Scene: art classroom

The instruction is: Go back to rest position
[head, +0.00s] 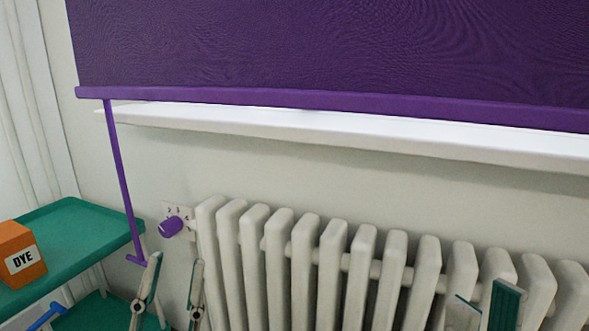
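My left gripper (177,263) is at the lower left of the head view. Its two fingers point up and stand apart, with nothing between them. My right gripper (484,292) is at the bottom right, in front of the radiator. Its two fingers are apart and nothing shows between them; its lower part is cut off by the frame. A purple pull rod (120,175) hangs from the purple blind (330,45). The rod's lower end is just left of my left gripper's left finger; I cannot tell whether they touch.
A white radiator (310,265) with a purple knob (171,226) runs along the wall under a white sill (340,134). At left, a green shelf cart (85,222) holds an orange DYE box (21,254). A blue object (47,315) shows below it.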

